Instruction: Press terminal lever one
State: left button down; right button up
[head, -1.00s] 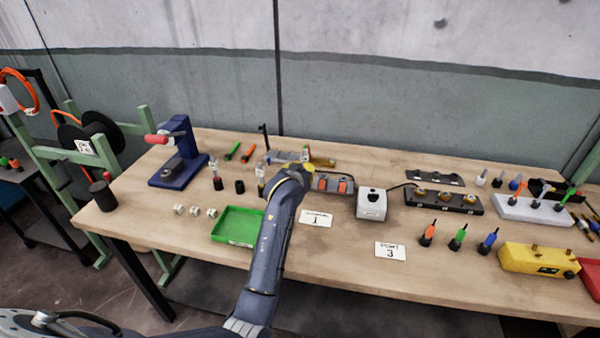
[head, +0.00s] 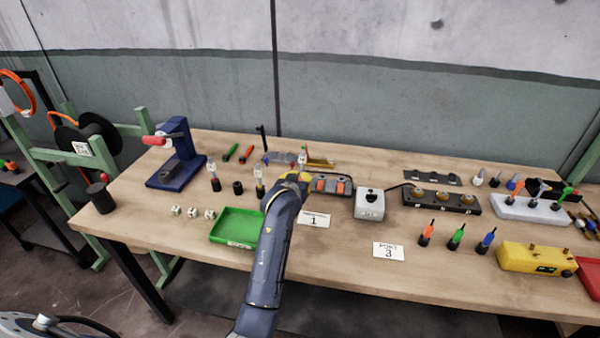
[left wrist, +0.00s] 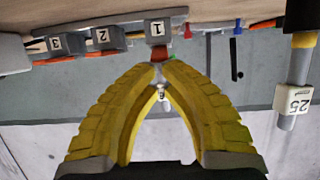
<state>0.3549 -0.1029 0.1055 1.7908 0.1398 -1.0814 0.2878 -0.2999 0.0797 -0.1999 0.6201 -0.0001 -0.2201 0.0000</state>
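The grey terminal block (head: 345,182) with orange levers sits near the middle of the table in the head view, its left end partly hidden by my left arm. In the left wrist view, which is upside down, terminal one (left wrist: 157,30) carries a "1" label and a red-orange lever (left wrist: 158,55). Terminals two (left wrist: 104,37) and three (left wrist: 58,43) are to its left. My left gripper (left wrist: 160,68) has its yellow fingertips together right at lever one; contact cannot be told. In the head view its yellow part (head: 297,178) is beside the block's left end. My right gripper is out of view.
A green tray (head: 228,237) lies left of my left arm. A white box (head: 370,204) stands right of the terminal block. A labelled post (left wrist: 292,98) stands to the right in the wrist view. The table front around the "3" card (head: 388,250) is mostly clear.

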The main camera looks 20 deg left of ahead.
pick_arm(q)
jog(key=shift+s, duration=0.1)
dwell(0.4)
jog(key=shift+s+d+f, duration=0.1)
jog(key=shift+s+f, duration=0.2)
jog(key=shift+s, duration=0.25)
jog(key=shift+s+f, duration=0.1)
jog(key=shift+f, duration=0.1)
